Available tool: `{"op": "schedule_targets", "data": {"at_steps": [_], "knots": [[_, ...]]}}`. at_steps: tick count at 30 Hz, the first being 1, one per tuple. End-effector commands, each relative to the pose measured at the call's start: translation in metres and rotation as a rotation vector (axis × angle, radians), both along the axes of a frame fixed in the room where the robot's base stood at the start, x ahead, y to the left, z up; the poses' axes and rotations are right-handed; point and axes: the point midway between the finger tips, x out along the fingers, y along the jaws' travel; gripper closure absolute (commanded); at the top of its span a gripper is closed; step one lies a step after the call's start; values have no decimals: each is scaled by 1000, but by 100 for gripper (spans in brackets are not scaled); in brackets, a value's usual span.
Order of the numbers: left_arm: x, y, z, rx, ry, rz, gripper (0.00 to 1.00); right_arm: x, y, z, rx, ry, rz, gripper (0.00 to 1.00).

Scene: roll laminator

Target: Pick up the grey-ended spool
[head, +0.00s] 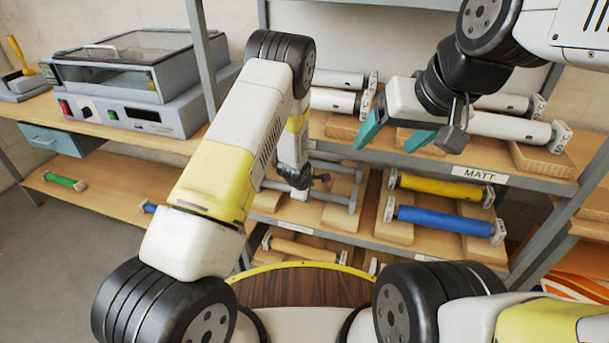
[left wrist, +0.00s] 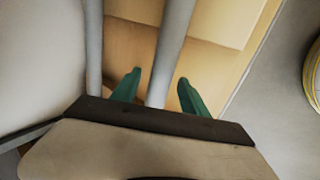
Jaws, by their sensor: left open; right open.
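Grey spools (head: 325,193) lie on wooden cradles on the middle shelf. Their ends are small and partly hidden by my left arm, so I cannot tell which spool is the grey-ended one. My left gripper is at these spools in the head view, its fingertips hidden there. In the left wrist view the left gripper (left wrist: 158,90) is open, with a grey bar (left wrist: 172,50) between its green fingers; I cannot tell if they touch it. A second grey bar (left wrist: 93,45) lies to its left. My right gripper (head: 396,135) is open and empty before the upper shelf.
White rolls (head: 510,127) lie on the upper shelf above the MATT label (head: 479,174). A yellow spool (head: 440,188) and a blue spool (head: 445,221) lie right of the grey ones. The laminator (head: 130,85) stands on the left bench. A shelf post (head: 203,55) rises beside my left arm.

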Motion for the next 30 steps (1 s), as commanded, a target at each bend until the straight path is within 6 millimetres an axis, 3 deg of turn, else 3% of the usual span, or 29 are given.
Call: {"op": "schedule_targets", "data": {"at_steps": [8,16,30], "knots": [[2,-1,-2,-1,0,1,49,0,0,0,0,0,0,26],[2,0,-2,-1,0,1,100,0,0,0,0,0,0,26],[2,0,6,-2,-3,2,100,0,0,0,0,0,0,26]]}}
